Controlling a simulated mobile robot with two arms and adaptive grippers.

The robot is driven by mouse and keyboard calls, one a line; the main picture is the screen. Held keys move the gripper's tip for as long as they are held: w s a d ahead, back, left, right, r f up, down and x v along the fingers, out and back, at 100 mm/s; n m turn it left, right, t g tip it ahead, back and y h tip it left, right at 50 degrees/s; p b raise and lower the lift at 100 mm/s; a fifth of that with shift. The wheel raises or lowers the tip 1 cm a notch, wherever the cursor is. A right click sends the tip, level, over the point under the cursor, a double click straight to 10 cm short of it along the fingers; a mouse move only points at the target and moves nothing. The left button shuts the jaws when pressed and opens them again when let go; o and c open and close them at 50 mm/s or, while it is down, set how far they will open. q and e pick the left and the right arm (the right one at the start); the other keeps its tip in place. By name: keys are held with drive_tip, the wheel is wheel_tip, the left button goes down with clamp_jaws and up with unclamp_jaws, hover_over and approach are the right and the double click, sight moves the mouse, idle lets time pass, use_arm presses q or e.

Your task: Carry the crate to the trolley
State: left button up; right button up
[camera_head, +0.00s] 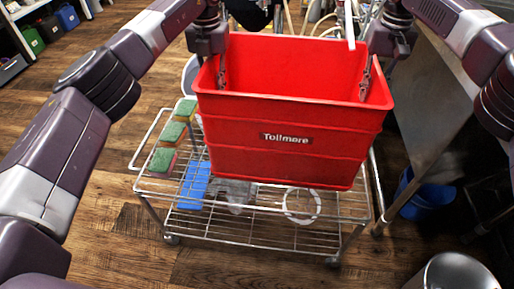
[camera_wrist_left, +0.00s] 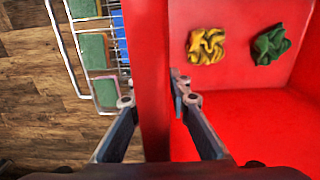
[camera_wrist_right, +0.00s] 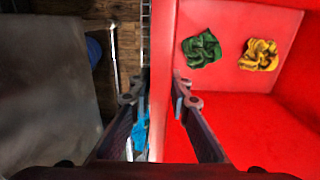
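The red crate (camera_head: 290,135), marked Tollmare, is level over the right and middle part of the wire trolley (camera_head: 335,215). Its underside is hidden, so I cannot tell whether it touches the trolley. My left gripper (camera_head: 221,78) is shut on the crate's left wall, one finger inside and one outside, as the left wrist view (camera_wrist_left: 153,98) shows. My right gripper (camera_head: 366,82) is shut on the right wall the same way. A yellow cloth (camera_wrist_left: 206,46) and a green cloth (camera_wrist_left: 270,45) lie in the crate.
Several green-topped sponges (camera_head: 173,133) line the trolley's left side, beside a blue item (camera_head: 194,187). A white ring (camera_head: 302,206) shows through the wires. A metal table (camera_head: 430,125), a blue bucket (camera_head: 430,192) and a metal cylinder (camera_head: 452,274) stand right.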

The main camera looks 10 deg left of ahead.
sight(212, 63)
use_arm(q)
drive_tip(key=shift+o, duration=0.2)
drive_tip(key=shift+d, duration=0.1)
use_arm(e)
drive_tip(key=shift+o, duration=0.2)
drive_tip(key=shift+a, duration=0.1)
use_arm(q)
drive_tip(key=shift+r, duration=0.15)
wheel_tip(212, 63, up, 7)
drive_tip(key=shift+f, duration=0.1)
use_arm(e)
drive_tip(key=shift+r, duration=0.1)
use_arm(q)
drive_tip(key=shift+r, duration=0.2)
use_arm(e)
drive_tip(key=shift+r, duration=3.65)
